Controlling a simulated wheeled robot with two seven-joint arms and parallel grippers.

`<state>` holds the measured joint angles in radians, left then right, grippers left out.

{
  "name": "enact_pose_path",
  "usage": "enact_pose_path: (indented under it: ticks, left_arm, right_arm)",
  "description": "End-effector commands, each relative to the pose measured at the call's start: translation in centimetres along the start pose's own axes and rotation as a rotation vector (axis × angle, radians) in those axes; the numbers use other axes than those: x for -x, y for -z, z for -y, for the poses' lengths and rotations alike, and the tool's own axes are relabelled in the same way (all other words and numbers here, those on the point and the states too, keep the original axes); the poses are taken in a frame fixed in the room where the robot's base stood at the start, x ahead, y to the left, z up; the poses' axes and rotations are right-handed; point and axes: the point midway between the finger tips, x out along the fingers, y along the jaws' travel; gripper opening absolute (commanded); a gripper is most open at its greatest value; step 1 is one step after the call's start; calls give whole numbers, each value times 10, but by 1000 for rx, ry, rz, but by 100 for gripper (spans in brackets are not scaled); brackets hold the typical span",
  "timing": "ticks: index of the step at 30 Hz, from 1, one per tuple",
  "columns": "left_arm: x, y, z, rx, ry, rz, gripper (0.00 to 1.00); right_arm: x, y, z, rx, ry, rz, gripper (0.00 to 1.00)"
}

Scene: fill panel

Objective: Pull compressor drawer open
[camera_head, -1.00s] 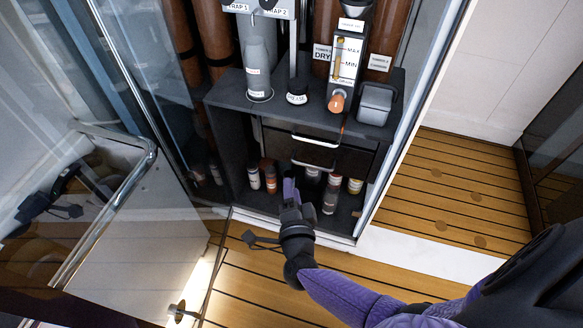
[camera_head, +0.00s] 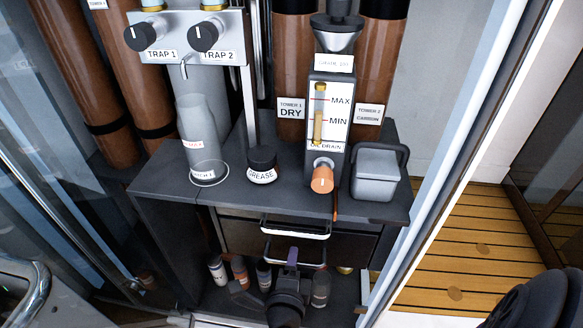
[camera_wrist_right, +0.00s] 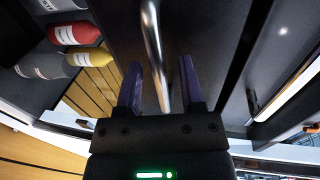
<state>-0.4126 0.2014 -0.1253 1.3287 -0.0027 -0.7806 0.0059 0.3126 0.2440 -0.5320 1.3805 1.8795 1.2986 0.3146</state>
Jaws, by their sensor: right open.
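A dark drawer unit sits under the grey shelf, with a dark upper drawer front (camera_head: 238,232) that looks shut. Two metal bar handles show, an upper handle (camera_head: 296,234) and a lower handle (camera_head: 312,265). My right gripper (camera_head: 291,258) is in front of the lower handle and hides part of it. In the right wrist view, my right gripper (camera_wrist_right: 160,88) is open, and a metal handle bar (camera_wrist_right: 153,45) runs between its two purple fingers. I cannot tell whether a finger touches the bar. My left gripper is out of view.
Several small bottles (camera_head: 240,270) stand in the space below the drawers, close to my right gripper. The shelf (camera_head: 232,190) above holds a grease pot (camera_head: 262,163), an orange-capped drain (camera_head: 322,178) and a grey box (camera_head: 376,170). Wooden floor (camera_head: 455,255) lies to the right.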

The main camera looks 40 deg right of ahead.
Motion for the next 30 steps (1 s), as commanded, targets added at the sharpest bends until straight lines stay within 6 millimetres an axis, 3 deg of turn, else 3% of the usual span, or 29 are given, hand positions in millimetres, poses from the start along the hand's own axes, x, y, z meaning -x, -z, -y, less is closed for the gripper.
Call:
enact_pose_path:
  ticks: [10,17,30]
  left_arm:
    - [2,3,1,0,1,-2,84]
    - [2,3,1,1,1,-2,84]
    - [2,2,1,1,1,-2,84]
  right_arm:
    - [-1,0,0,0,0,0,50]
    - [-1,0,-1,1,0,0,1]
    - [-1,0,-1,1,-1,0,0]
